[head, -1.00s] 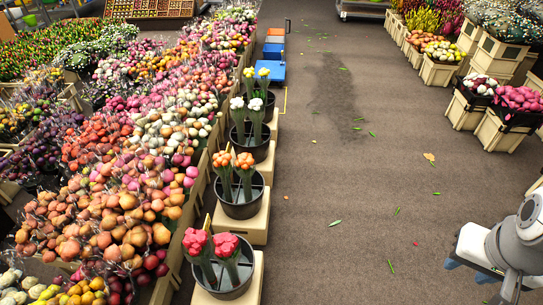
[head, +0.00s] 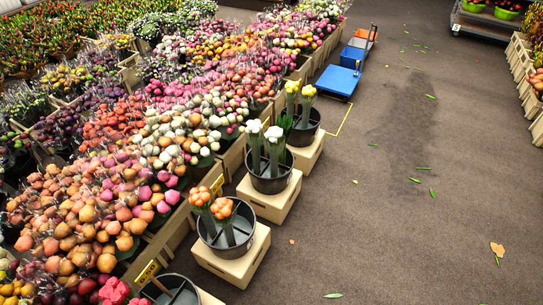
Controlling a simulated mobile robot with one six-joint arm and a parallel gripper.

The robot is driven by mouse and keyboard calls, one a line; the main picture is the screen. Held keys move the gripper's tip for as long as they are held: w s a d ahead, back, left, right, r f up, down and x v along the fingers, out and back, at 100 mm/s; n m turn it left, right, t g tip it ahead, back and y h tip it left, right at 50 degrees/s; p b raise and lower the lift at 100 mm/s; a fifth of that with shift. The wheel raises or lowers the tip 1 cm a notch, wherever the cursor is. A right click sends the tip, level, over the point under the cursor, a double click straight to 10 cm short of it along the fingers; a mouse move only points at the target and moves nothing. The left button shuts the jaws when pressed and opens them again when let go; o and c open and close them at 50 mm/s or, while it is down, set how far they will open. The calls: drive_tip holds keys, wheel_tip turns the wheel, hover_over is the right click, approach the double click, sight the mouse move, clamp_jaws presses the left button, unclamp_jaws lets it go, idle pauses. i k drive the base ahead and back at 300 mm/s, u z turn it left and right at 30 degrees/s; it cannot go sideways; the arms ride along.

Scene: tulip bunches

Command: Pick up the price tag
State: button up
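Two small yellow tags with dark marks show on the front edges of the crates along the flower display. One tag (head: 148,272) is at the lower left, beside the nearest black bucket (head: 188,283). The other tag (head: 217,185) is farther up the row, behind the bucket with orange tulips. The writing is too small to read, so I cannot tell which is the price tag. My gripper is not in view.
Black buckets with orange (head: 222,208), white (head: 274,135) and yellow tulips (head: 308,92) stand on pale boxes beside the display. A blue platform cart (head: 337,81) is beyond them. Open brown floor (head: 400,220) lies to the right, with scattered leaves.

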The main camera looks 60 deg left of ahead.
sight(147, 274)
drive_tip(key=i, duration=0.85)
drive_tip(key=u, duration=1.3)
drive_tip(key=k, duration=0.1)
drive_tip(key=u, duration=2.55)
drive_tip(key=i, duration=1)
drive_tip(key=u, duration=0.05)
